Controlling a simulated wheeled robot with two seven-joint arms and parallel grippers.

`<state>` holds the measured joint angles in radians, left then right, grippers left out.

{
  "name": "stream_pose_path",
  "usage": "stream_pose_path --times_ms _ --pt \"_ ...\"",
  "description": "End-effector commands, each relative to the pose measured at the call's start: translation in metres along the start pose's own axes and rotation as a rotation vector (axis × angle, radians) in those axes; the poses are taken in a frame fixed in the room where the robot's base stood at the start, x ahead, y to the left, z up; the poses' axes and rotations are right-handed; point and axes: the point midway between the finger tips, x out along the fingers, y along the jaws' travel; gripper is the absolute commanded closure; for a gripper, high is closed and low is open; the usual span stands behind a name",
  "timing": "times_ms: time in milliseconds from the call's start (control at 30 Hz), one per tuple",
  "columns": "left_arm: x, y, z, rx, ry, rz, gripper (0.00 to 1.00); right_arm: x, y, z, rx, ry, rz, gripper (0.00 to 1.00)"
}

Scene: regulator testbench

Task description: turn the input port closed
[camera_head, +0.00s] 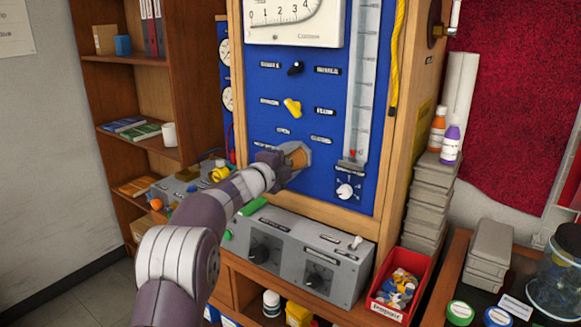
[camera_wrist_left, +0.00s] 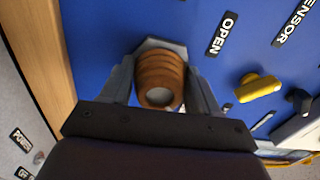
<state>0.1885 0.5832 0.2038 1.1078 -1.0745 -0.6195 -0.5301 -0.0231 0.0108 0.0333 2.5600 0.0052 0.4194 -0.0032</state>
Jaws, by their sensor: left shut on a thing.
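A brown ridged round fitting, which I take for the input port (camera_head: 298,156), sticks out of the blue panel (camera_head: 265,95) on a grey hexagonal base. It also shows in the left wrist view (camera_wrist_left: 160,72), with a pale round end facing me. My left gripper (camera_head: 287,162) is shut on it, one finger on each side. The left wrist view shows the two grey fingers (camera_wrist_left: 160,88) along its sides. An OPEN label (camera_wrist_left: 222,34) is on the panel near it. The fitting's angle cannot be told. My right gripper is not in view.
Above the fitting are a yellow lever (camera_head: 292,107) and a black knob (camera_head: 295,68). A flow tube (camera_head: 360,90) with a white knob (camera_head: 345,191) below is to the right. A grey control box (camera_head: 300,258) juts out underneath. A red bin (camera_head: 401,286) stands lower right.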

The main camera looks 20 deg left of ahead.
Motion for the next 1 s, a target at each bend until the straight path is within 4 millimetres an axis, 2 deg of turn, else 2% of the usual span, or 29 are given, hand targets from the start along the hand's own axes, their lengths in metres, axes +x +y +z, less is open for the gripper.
stream_pose_path --times_ms 300,700,733,800,1000 --pt "0.0006 0.0045 -0.0016 0.067 0.005 0.006 0.69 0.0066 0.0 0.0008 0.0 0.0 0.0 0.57" --pt "0.0008 0.0062 -0.0017 0.072 0.006 0.01 0.69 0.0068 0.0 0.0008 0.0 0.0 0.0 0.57" --pt "0.0009 0.0063 -0.0017 0.072 0.006 0.01 0.36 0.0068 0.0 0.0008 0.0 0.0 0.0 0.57" --pt "0.0009 0.0062 -0.0016 0.072 0.005 0.01 0.14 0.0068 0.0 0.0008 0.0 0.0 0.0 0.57" --pt "0.0005 0.0038 -0.0009 0.071 0.003 0.006 0.14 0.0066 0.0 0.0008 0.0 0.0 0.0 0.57"
